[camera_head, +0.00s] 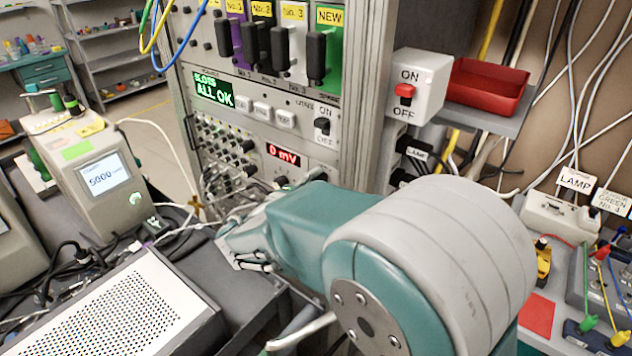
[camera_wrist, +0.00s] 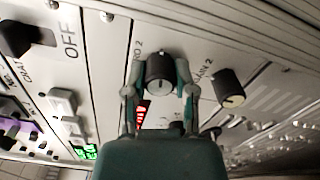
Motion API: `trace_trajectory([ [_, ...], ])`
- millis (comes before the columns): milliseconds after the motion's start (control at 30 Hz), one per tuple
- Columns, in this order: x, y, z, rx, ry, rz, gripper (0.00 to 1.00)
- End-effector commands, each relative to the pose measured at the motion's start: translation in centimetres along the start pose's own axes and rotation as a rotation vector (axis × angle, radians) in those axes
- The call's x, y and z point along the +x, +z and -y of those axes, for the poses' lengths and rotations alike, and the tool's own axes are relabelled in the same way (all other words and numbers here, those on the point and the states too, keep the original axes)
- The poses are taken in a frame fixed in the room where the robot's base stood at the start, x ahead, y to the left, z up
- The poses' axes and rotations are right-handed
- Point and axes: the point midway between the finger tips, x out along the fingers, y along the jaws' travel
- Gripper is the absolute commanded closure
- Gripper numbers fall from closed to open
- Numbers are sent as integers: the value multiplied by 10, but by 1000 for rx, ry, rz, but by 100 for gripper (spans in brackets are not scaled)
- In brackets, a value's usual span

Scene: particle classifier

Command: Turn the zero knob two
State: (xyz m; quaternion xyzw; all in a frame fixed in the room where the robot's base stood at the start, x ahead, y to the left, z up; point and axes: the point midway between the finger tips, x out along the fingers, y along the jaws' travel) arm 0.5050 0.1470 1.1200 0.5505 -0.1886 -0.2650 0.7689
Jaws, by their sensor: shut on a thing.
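The zero knob two (camera_wrist: 160,72) is a black round knob with a grey face and a dark pointer line, in the middle of the wrist view. The label beside it is partly hidden and ends in "O 2". My gripper (camera_wrist: 159,84) is shut on this knob, with one finger on each side. A similar black knob labelled GAIN 2 (camera_wrist: 229,88) stands to the right, apart from the fingers. In the head view my arm hides the gripper and the held knob.
A red display reading 0 mV (camera_head: 283,155) sits on the panel in the head view. An ON/OFF switch (camera_head: 322,125) and a green ALL OK display (camera_head: 213,89) are above it. A switch box (camera_head: 419,85) and red tray (camera_head: 488,86) are to the right.

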Motion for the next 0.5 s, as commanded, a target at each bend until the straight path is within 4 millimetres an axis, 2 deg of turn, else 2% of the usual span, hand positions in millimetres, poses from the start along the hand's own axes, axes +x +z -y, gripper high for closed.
trace_trajectory([
  [367,-1,0,2,-3,-3,-2,50],
  [500,-12,-1,1,-3,-2,-4,50],
])
